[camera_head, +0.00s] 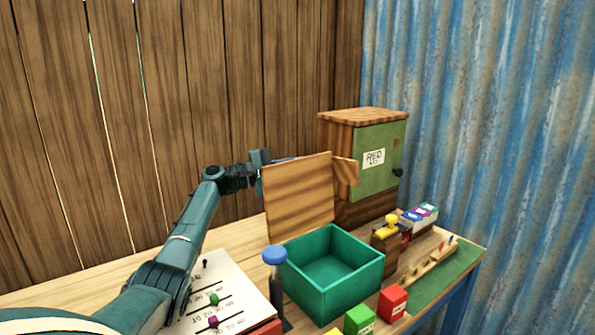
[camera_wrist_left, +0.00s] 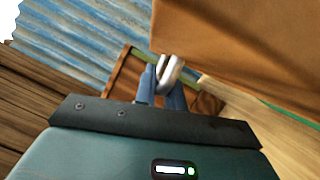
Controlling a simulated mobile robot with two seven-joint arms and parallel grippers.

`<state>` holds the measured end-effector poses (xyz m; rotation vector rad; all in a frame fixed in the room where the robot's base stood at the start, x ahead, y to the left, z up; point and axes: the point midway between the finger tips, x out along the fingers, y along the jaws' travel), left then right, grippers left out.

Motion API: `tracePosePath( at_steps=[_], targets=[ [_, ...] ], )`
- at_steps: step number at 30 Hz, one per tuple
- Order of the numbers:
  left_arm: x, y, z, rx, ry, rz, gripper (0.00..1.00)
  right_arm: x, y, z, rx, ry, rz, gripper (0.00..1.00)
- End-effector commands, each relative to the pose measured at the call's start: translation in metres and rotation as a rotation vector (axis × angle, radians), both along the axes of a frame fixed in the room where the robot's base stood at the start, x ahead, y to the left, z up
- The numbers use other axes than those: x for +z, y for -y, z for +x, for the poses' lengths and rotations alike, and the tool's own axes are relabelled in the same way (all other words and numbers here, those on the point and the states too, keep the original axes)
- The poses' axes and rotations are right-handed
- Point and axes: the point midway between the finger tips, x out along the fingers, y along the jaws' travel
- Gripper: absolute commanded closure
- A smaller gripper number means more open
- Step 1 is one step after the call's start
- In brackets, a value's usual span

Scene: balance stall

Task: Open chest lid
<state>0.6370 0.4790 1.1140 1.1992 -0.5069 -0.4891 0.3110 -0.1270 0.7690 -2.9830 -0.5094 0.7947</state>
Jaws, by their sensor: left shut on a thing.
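The chest seems to be the open-topped green box (camera_head: 372,263) on the table; I see into its empty inside. A square wooden panel, the lid (camera_head: 298,200), stands nearly upright at its back edge. The hinge is too small to make out. My left gripper (camera_head: 262,157) is at the top left corner of the lid, behind its upper edge. In the left wrist view my left gripper (camera_wrist_left: 163,85) is shut on a rounded silvery piece, seemingly the lid's handle (camera_wrist_left: 169,70), beside the brown lid face (camera_wrist_left: 250,45). My right gripper is not in view.
A wooden cabinet (camera_head: 350,125) with a green labelled door stands behind right. A blue-topped stamp (camera_head: 275,256), a yellow-topped stamp (camera_head: 387,229) and red (camera_head: 393,302) and green (camera_head: 360,319) blocks surround the box. The plank wall is close behind.

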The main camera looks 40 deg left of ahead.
Motion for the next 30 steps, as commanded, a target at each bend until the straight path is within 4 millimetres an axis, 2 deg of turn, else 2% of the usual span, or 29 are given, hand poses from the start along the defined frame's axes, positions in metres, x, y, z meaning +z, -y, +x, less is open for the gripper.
tracePosePath(
  at_steps=[14, 15, 22, 30],
  targets=[
    [-0.0017, -0.0007, 0.0002, -0.006, -0.007, -0.013, 1.00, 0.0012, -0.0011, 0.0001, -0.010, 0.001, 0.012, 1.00],
    [-0.0017, -0.0006, 0.0002, -0.006, -0.007, -0.013, 0.88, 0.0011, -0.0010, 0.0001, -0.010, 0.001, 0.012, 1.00],
    [-0.0013, -0.0008, 0.0003, -0.005, -0.005, -0.012, 0.69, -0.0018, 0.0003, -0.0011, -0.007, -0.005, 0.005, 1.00],
    [-0.0001, -0.0008, 0.0005, -0.003, -0.004, -0.012, 0.67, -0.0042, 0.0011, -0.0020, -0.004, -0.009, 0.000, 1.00]
  ],
)
